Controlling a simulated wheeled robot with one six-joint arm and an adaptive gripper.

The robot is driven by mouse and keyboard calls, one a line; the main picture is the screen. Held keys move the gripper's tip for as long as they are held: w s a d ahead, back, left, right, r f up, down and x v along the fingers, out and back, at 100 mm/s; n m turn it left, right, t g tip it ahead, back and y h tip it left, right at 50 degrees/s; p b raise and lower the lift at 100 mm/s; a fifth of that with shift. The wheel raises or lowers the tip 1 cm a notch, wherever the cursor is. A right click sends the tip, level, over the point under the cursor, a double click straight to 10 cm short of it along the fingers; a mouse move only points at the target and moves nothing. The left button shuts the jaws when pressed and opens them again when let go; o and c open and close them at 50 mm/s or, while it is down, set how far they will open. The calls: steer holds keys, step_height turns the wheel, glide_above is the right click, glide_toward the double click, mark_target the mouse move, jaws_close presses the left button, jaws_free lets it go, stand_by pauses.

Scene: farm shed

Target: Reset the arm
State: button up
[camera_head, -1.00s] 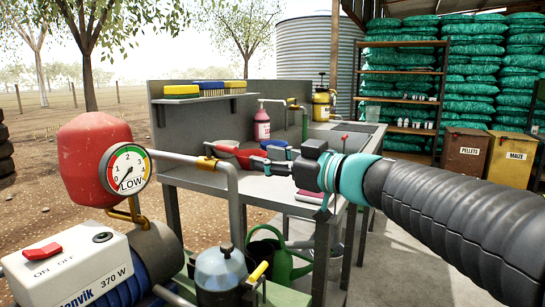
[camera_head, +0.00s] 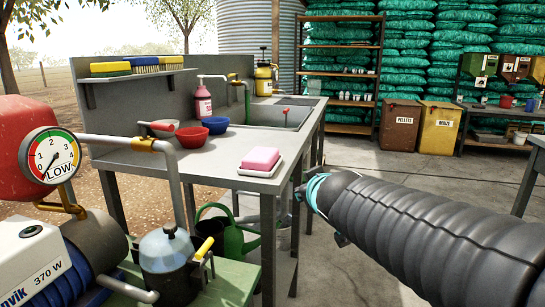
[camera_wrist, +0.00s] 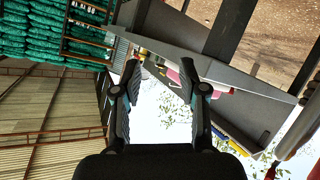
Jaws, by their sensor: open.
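My arm comes in from the right in the head view, with its black ribbed sleeve pointing at the front corner of the grey workbench (camera_head: 200,158). The wrist view is turned over, with the shed roof, sky and bench edge beyond the fingers.
The bench holds a pink sponge on a white dish (camera_head: 260,162), a red bowl (camera_head: 191,138), a blue bowl (camera_head: 216,125) and a pink bottle (camera_head: 203,102). A pump with a gauge (camera_head: 51,155) stands at left. Feed bins (camera_head: 399,124) stand behind.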

steer(key=s+d+f+m+g, duration=0.2)
steer(key=s+f, duration=0.3)
steer(key=s, duration=0.3)
steer(key=s+d+f+m+g, duration=0.1)
steer(key=s+d+f+g, duration=0.2)
steer(key=s, duration=0.6)
steer(key=s+d+f+m+g+h, duration=0.1)
steer(key=s+d+f+m+g, duration=0.1)
steer(key=s+f, duration=0.5)
steer(key=shift+s+d+m+g, duration=0.2)
steer(key=shift+s+m+g, duration=0.15)
steer(key=shift+s, duration=0.85)
steer(key=shift+a, duration=0.15)
